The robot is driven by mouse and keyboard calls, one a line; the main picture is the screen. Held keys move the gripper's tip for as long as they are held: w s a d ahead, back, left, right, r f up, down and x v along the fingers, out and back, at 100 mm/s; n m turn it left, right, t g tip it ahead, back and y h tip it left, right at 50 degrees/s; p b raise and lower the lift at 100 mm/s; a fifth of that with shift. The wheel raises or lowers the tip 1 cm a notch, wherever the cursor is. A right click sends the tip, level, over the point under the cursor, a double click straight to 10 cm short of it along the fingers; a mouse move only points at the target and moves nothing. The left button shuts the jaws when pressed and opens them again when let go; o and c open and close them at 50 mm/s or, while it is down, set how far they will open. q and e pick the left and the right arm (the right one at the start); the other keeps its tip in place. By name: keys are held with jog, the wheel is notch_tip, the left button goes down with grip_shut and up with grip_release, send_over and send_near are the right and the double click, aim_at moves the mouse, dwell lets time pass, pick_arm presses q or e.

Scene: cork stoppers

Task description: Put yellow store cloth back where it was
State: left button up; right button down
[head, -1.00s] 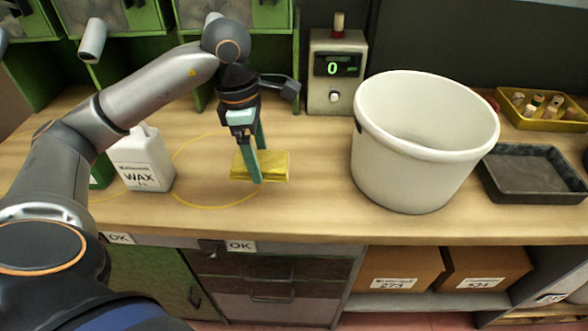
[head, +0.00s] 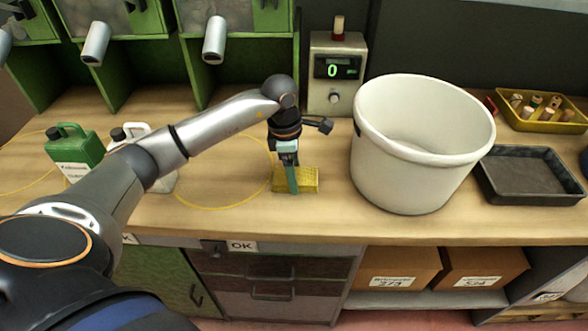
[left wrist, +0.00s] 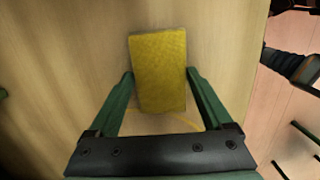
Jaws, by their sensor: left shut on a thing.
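The yellow cloth (head: 309,181) is a flat folded block on the workbench, left of the white bucket. My left gripper (head: 293,187) points down and is shut on it. In the left wrist view the cloth (left wrist: 158,70) sits between the two green fingers (left wrist: 160,90). A thin yellow outline ring (head: 215,207) is drawn on the bench to the left of the cloth. The cloth is at or just outside the ring's right edge. Whether it touches the wood is hard to tell. My right gripper is not in view.
The large white bucket (head: 420,165) stands close to the right of the cloth. A scale box (head: 337,95) is behind. A green jug (head: 75,150) and a white jug (head: 130,135), partly behind my arm, stand left. A black tray (head: 530,178) and a cork tray (head: 545,125) lie right.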

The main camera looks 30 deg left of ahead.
pick_arm(q)
jog(key=shift+f, duration=0.15)
jog(key=o, duration=1)
jog(key=r, duration=0.8)
jog(key=a+r, duration=0.1)
jog(key=r, duration=0.3)
jog(key=shift+s+a+r+b, duration=0.1)
jog(key=shift+s+r+b, duration=0.05)
jog(key=shift+s+b, duration=0.2)
